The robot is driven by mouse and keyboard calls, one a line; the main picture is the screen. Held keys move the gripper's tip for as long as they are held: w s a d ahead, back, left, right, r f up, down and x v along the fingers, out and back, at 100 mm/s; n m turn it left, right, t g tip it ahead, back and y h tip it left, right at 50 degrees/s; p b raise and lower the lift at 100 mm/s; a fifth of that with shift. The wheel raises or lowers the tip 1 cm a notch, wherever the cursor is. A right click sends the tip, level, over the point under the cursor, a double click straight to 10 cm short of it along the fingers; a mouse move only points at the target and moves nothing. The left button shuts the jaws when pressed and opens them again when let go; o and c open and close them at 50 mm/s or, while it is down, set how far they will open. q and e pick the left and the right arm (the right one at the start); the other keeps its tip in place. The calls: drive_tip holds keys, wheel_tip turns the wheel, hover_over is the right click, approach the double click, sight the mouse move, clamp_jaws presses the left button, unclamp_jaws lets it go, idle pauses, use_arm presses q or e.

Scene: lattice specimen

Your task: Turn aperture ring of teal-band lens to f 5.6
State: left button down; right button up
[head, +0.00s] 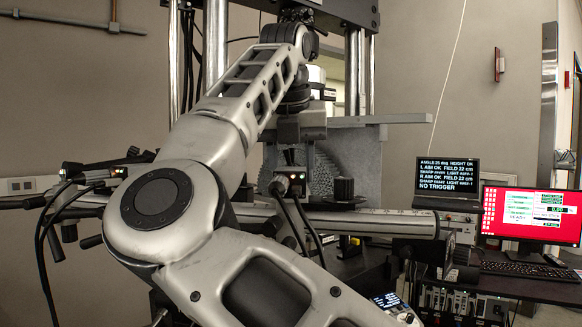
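I cannot make out a teal band or an aperture ring in the head view. Two dark camera-like bodies with small red and green lights show at the rig, one at left (132,168) and one near the middle (290,182). Their lenses are hidden or too small to tell. One of my arms fills the middle, its elbow at left and its forearm rising to the upper middle. Dark parts hang below its far end, but I cannot make out gripper fingers there. My other arm does not clearly show.
A horizontal metal tube (375,222) crosses the rig below a toothed grey disc (328,172). A black text screen (447,182) reads NO TRIGGER at the bottom. Beside it a red-framed monitor (490,225) stands on a desk with a keyboard (520,269). Cables hang near the middle.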

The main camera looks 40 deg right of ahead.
sight(292, 166)
drive_tip(key=shift+o, duration=1.2)
drive_tip(key=shift+v, duration=3)
